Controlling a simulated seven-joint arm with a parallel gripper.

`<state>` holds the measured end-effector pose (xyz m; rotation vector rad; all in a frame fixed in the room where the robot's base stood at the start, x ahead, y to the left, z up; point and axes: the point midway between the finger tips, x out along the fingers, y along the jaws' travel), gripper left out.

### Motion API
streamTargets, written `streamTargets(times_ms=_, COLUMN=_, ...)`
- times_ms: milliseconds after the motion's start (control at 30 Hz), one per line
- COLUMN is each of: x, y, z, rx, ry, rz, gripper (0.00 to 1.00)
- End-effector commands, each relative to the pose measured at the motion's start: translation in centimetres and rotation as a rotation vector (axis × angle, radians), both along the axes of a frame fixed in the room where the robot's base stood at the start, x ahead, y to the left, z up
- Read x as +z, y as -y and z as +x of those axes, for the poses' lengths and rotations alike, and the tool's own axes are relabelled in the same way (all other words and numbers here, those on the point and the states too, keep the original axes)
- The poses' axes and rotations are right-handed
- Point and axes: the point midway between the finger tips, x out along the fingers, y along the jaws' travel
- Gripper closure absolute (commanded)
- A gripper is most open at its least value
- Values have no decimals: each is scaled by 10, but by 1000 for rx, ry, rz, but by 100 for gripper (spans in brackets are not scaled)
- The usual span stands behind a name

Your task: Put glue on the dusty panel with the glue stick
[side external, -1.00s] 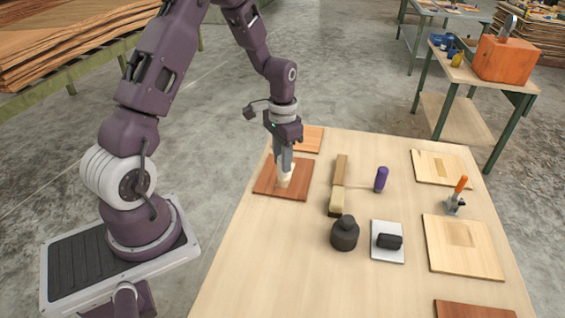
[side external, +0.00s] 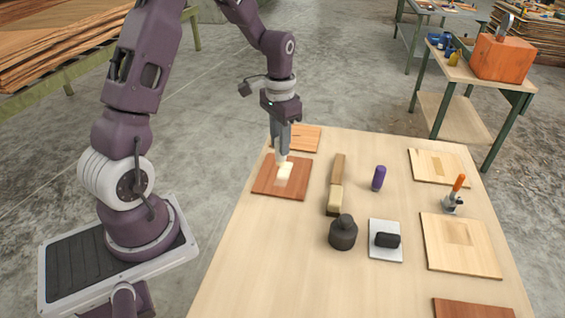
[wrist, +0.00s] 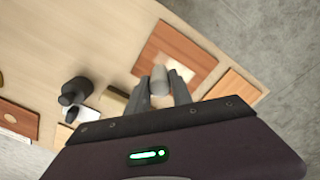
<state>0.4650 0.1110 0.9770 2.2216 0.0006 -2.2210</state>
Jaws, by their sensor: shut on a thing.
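My gripper (side external: 281,152) is over the left end of the table, shut on a pale cylinder, which I take as the glue stick (wrist: 159,75). The fingers hide part of it. Its lower end points down at a reddish-brown wood panel (side external: 263,187) that lies flat on the table. The panel has a pale patch (side external: 280,182) near its middle, with a brighter cream area on it. I cannot tell dust from glue there. In the wrist view the panel (wrist: 205,60) lies beyond the fingertips. I cannot tell whether the stick touches it.
A brush (side external: 336,185), a purple upright cylinder (side external: 378,178), a black bottle (side external: 343,232) and a grey plate (side external: 385,254) with a black block stand right of the panel. A smaller panel (side external: 306,138) lies behind. Pale panels (side external: 433,255) and an orange-handled tool (side external: 458,184) are farther right.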

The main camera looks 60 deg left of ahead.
Motion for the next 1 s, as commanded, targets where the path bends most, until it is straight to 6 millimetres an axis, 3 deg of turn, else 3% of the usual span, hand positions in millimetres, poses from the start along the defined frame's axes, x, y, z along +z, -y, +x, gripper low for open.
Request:
streamTargets(times_ms=267, x=-3, y=0, z=0, rx=0, ry=-2, rz=-1, gripper=100)
streamTargets(times_ms=700, x=-55, y=0, z=-1, rx=-1, ry=-12, rz=-1, gripper=100)
streamTargets(times_ms=1000, x=-61, y=0, z=-1, rx=0, ry=-11, rz=0, gripper=100)
